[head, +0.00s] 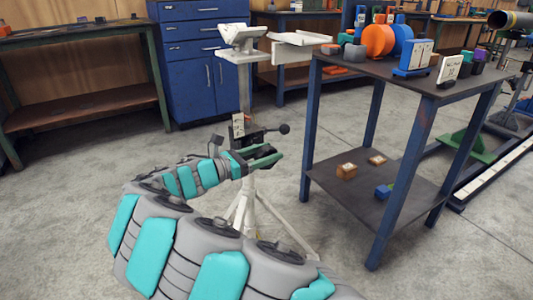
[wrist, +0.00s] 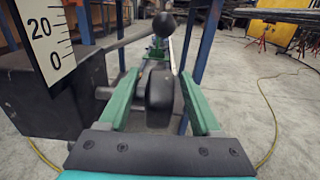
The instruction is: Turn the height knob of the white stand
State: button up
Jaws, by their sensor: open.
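The white stand (head: 244,92) rises from tripod legs in the head view, with a V-shaped rest on top. A black clamp block (wrist: 55,95) on its post carries a white scale plate (wrist: 47,32) marked 20 and 0. A dark rounded knob (wrist: 160,92) shows in the wrist view between the green fingers of my gripper (wrist: 159,76). My gripper is open, with one finger on each side of the knob; I cannot tell if either touches it. A lever with a black ball end (head: 284,129) sticks out beside the knob. My gripper (head: 266,152) partly hides the clamp in the head view.
A dark table (head: 440,92) with blue legs stands close to the right, with orange and blue discs on top and small blocks on its lower shelf (head: 345,200). A blue cabinet (head: 195,85) and a workbench (head: 80,40) stand behind. The floor at left is clear.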

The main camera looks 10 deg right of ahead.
grip_shut()
dwell(0.5)
